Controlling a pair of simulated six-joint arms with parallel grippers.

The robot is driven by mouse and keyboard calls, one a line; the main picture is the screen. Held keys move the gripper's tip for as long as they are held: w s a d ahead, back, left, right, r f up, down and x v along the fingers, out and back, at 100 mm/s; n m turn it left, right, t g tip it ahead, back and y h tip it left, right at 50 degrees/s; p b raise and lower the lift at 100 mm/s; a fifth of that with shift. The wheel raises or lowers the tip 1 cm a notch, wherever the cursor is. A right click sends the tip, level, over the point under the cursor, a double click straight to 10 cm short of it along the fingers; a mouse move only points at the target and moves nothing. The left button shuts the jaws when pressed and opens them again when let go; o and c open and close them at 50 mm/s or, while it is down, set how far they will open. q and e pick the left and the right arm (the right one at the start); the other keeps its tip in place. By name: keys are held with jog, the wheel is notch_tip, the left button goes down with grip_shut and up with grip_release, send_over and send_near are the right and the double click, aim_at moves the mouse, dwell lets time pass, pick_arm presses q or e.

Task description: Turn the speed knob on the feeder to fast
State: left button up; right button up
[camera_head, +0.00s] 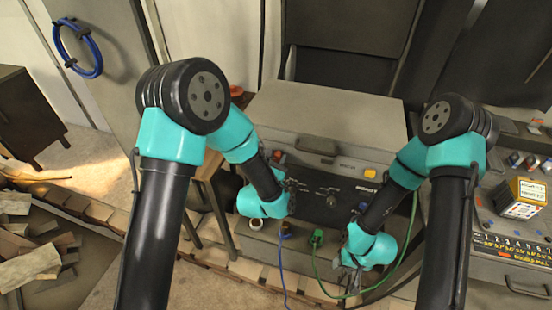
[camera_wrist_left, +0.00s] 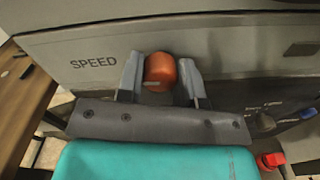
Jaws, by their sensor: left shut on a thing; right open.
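The orange-red speed knob (camera_wrist_left: 160,69) sits on a grey panel (camera_wrist_left: 225,50) in the left wrist view, right of the printed word SPEED. A small pale mark shows near its lower edge; I cannot read its setting. My left gripper (camera_wrist_left: 161,82) has one finger on each side of the knob and is shut on it. In the head view, my left gripper (camera_head: 290,190) is at the dark front of a grey machine (camera_head: 325,105); the knob is not clearly visible there. My right gripper (camera_head: 350,262) is open and empty, low in front of the machine.
A green plug (camera_head: 317,237) with its cable and a blue cable (camera_head: 282,265) hang between my arms. A white roll (camera_head: 255,224) lies left of them. A control console (camera_head: 510,240) with a yellow-topped box (camera_head: 524,197) stands at the right. Wood scraps (camera_head: 30,265) lie far left.

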pick_arm(q)
jog(key=m, duration=0.3)
jog(key=shift+m, duration=0.3)
jog(key=m, duration=0.4)
jog(key=shift+m, duration=0.3)
jog(key=m, duration=0.4)
jog(key=shift+d, duration=0.1)
jog(key=m, duration=0.4)
jog(key=shift+m+y, duration=0.3)
jog(key=shift+m, duration=0.1)
jog(key=m, duration=1.3)
jog(key=shift+f, duration=0.1)
jog(key=shift+m, duration=2.1)
